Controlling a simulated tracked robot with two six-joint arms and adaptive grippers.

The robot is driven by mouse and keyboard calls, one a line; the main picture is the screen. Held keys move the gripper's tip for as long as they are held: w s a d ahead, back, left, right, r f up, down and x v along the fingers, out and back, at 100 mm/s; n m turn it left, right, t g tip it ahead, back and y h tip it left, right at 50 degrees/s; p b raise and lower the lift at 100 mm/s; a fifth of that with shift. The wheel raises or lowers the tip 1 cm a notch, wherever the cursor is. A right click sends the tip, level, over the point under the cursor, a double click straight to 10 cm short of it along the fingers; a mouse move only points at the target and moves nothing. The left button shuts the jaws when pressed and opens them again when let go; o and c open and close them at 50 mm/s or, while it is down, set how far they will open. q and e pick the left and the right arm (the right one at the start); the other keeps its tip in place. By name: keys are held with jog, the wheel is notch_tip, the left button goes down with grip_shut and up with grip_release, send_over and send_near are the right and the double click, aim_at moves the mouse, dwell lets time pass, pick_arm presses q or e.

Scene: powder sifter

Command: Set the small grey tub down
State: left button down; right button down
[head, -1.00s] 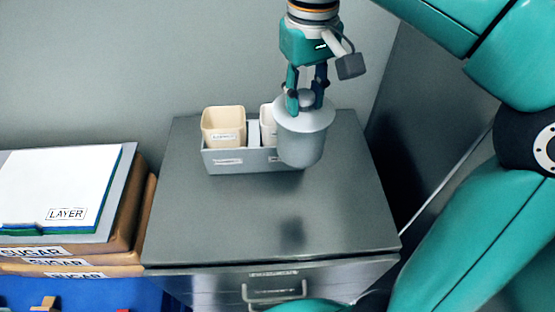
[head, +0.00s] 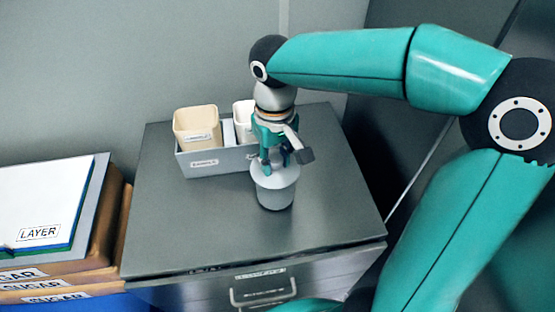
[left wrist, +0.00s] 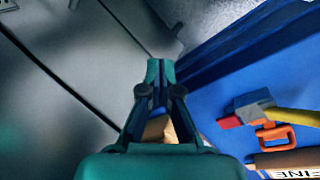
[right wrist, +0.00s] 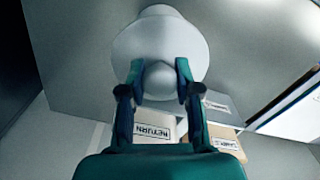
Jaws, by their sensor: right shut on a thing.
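The small grey tub (head: 275,197), with a wide pale lid and a round knob, is upright at the middle of the cabinet top (head: 205,235). Its base looks on or very close to the surface; I cannot tell which. My right gripper (head: 273,163) is above it, shut on the knob. In the right wrist view, the fingers of my right gripper (right wrist: 158,82) are on both sides of the knob, and the lid (right wrist: 130,45) hides most of the tub. My left gripper (left wrist: 160,65) shows only in its wrist view, fingertips together, with nothing visible between them.
A grey caddy (head: 205,165) holding a cream cup (head: 197,125) and a white cup (head: 243,118) stands behind the tub. Stacked sugar packs (head: 60,285) under a white sheet (head: 45,205) are at left. The cabinet top is clear in front and at left.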

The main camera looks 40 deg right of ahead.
jog(key=shift+f, duration=0.35)
jog(key=shift+f, duration=0.15)
jog(key=c, duration=0.8)
grip_release()
